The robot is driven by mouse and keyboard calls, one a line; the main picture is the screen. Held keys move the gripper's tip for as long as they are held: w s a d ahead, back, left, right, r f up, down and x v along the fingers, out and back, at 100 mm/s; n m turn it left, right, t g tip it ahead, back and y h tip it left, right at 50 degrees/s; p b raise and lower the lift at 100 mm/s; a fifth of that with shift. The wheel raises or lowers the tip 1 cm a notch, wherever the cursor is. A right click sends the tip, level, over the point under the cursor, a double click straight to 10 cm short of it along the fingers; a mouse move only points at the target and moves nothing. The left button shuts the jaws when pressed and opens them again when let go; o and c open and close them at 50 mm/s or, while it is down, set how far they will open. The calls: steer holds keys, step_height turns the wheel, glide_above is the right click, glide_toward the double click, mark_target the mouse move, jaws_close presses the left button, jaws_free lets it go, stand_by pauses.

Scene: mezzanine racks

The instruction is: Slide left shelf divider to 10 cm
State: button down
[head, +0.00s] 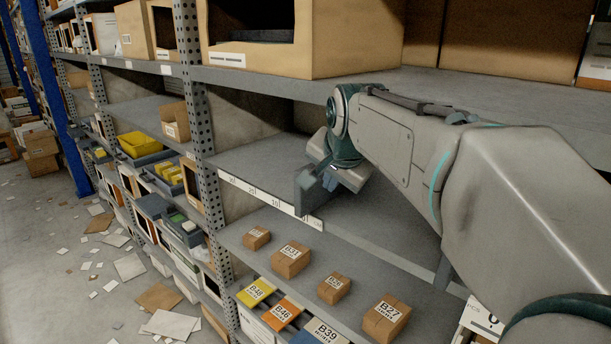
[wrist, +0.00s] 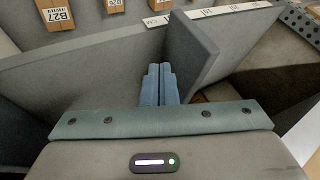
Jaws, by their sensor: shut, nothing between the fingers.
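The left shelf divider (head: 307,193) is an upright grey plate at the front of the middle shelf. In the wrist view the divider (wrist: 190,52) stands just right of my fingers. My gripper (head: 329,181) is shut and empty, on the right side of the divider in the head view. In the wrist view its blue fingertips (wrist: 158,72) point along the divider's face; I cannot tell whether they touch it. A white scale strip (head: 262,194) with numbers runs along the shelf's front edge. The divider stands near its right part; the exact reading is unclear.
A second grey upright edge (head: 443,272) shows farther right, under my arm. Small labelled cartons, one of them B27 (head: 386,317), sit on the shelf below. A large cardboard bin (head: 300,40) is above. A perforated rack post (head: 203,180) bounds the shelf at left. The shelf left of the divider looks clear.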

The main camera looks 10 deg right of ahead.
mark_target(309, 198)
steer(key=shift+w+a+f+p, duration=0.4)
steer(key=shift+w+f, duration=0.6)
steer(key=shift+w, duration=0.3)
steer(key=shift+w+a+f+p, duration=0.3)
steer(key=shift+w+f+p, duration=0.25)
steer(key=shift+w+f, duration=0.6)
steer(key=shift+w+a+f+p, duration=0.4)
steer(key=shift+w+f, duration=0.4)
steer(key=shift+w, duration=0.65)
steer(key=w+a, duration=0.5)
steer(key=w, duration=0.3)
steer(key=shift+a+p, duration=0.35)
steer(key=shift+a, duration=0.05)
